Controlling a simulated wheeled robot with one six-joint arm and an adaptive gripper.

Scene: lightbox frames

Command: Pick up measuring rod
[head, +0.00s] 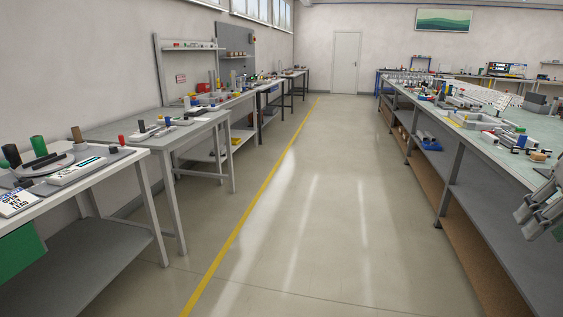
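I cannot pick out a measuring rod with certainty; the objects on the benches are small and crowded. My gripper (537,212) shows at the right edge, partly cut off by the frame. It appears in front of the near part of the right-hand workbench (480,155). Its fingers point down and to the left. I cannot tell how far apart they are, and I see nothing clearly held between them.
A long row of benches (95,164) lines the left wall, with cylinders, trays and small parts on top. The right-hand bench carries a grey tray (455,121) and many small parts. The floor aisle (310,200) is clear up to a white door (346,63).

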